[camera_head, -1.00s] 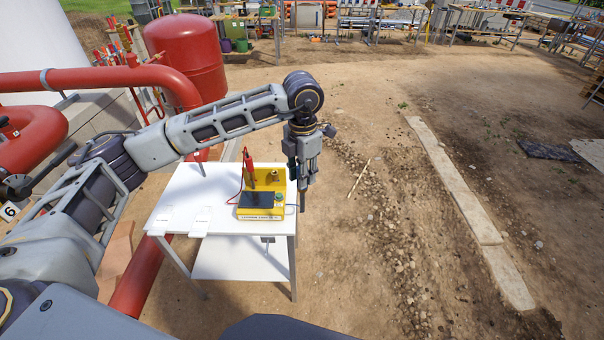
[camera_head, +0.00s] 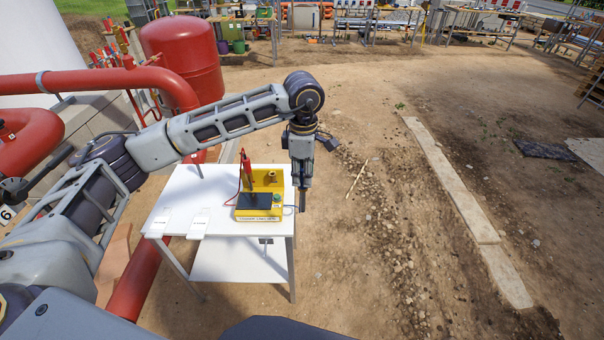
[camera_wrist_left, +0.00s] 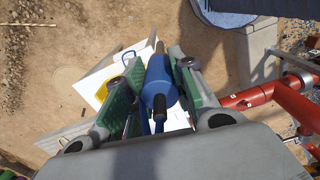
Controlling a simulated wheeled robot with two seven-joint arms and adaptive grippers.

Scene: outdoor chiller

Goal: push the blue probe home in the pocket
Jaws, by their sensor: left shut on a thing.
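My left gripper (camera_head: 302,206) points down beside the right edge of the white table, to the right of the yellow tester (camera_head: 259,213). In the left wrist view, its green-padded fingers are shut on the blue probe (camera_wrist_left: 158,84), with a dark tip pointing away from the wrist. The head view hardly shows the probe, as the gripper covers it. A red probe (camera_head: 247,170) stands upright at the tester's back left, with a red lead looping to the left. The yellow back block (camera_head: 270,177) has a dark round fitting; I cannot tell whether this is the pocket. My right gripper is out of view.
The white table (camera_head: 180,194) carries small white labelled cards (camera_head: 199,223) at its front left. A red pipe (camera_head: 95,80) and a red tank (camera_head: 182,58) stand behind and left. Bare ground lies open to the right.

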